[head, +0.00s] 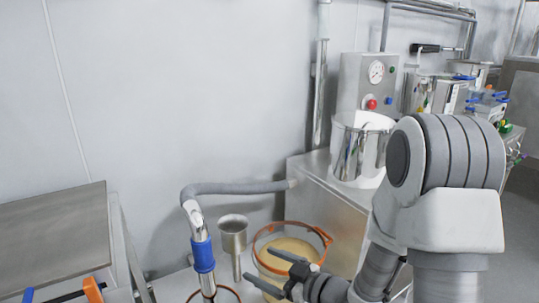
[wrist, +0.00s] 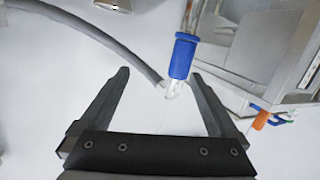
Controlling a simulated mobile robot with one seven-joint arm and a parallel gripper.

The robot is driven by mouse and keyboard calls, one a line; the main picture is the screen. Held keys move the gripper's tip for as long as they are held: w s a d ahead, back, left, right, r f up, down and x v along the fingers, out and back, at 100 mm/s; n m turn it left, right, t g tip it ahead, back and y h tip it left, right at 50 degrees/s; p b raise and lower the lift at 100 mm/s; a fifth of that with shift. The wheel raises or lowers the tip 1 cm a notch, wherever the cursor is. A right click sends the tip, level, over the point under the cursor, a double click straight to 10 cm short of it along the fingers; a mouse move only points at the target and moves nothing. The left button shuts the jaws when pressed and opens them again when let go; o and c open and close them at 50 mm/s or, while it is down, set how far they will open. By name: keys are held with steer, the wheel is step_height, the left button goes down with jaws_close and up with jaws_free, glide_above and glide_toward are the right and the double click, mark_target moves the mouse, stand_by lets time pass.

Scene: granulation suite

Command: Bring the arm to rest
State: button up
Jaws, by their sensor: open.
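My arm reaches in from the right in the head view, with its large grey and white joints at the front right. My gripper (head: 262,266) is open over the near side of an orange-rimmed tub (head: 322,236) of tan material. In the wrist view my gripper's two dark fingers (wrist: 160,75) stand wide apart with nothing between their tips. A metal wand with a blue sleeve (head: 204,255) stands to the left of the gripper. In the wrist view the blue sleeve (wrist: 183,55) appears beyond the fingers; I cannot tell the exact gap.
A grey hose (head: 235,187) runs from the wand to a steel cabinet (head: 320,205). A steel funnel-like vessel (head: 233,238) stands beside the tub. A machine with a gauge (head: 376,72) is behind my arm. A steel-topped table (head: 55,235) is at left.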

steer(key=d+r+m+t+h, duration=0.1)
steer(key=d+r+m+h, duration=0.2)
steer(key=d+r+h, duration=0.3)
steer(key=d+r+m+h, duration=0.3)
steer(key=d+h, duration=0.2)
steer(key=d, duration=0.3)
steer(key=s+d+r+m+g+h, duration=0.1)
steer(key=s+r+m+g, duration=0.2)
steer(key=s, duration=0.7)
steer(key=s+r+m+g+h, duration=0.1)
steer(key=s+r+m+g, duration=0.15)
steer(key=s, duration=0.75)
step_height(320, 180, up, 25)
steer(key=p, duration=2.5)
steer(key=shift+s+y, duration=0.3)
steer(key=shift+s, duration=0.05)
